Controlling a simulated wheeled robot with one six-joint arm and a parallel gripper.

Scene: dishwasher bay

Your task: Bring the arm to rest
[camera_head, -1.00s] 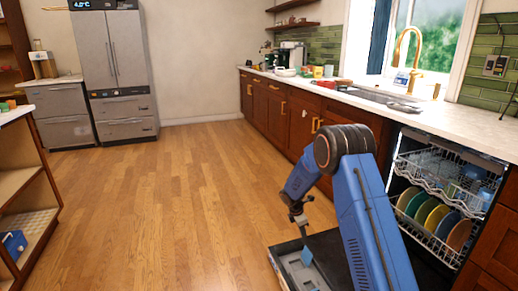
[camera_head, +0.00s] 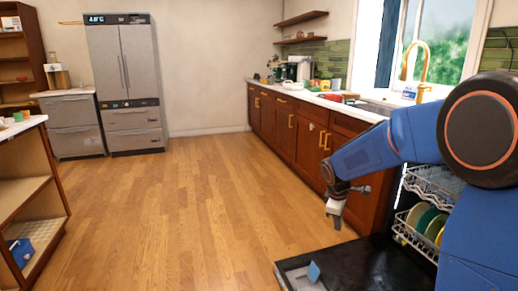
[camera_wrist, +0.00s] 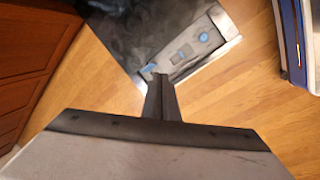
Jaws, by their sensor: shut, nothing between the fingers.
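My blue arm reaches in from the right of the head view, its big dark joint high at the right edge. My gripper (camera_head: 336,221) points down, empty, in front of the brown cabinets and above the floor near the open dishwasher door (camera_head: 365,262). In the wrist view the fingers (camera_wrist: 158,82) lie together with nothing between them. The lowered door (camera_wrist: 215,52) shows beyond the fingertips there, with blue parts on its panel.
The dishwasher racks (camera_head: 428,210) hold several coloured plates; my arm hides part of them. The counter with sink (camera_head: 375,106) runs along the right wall. A shelf unit (camera_head: 30,205) stands at left and a fridge (camera_head: 126,90) at the back. The wooden floor between is clear.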

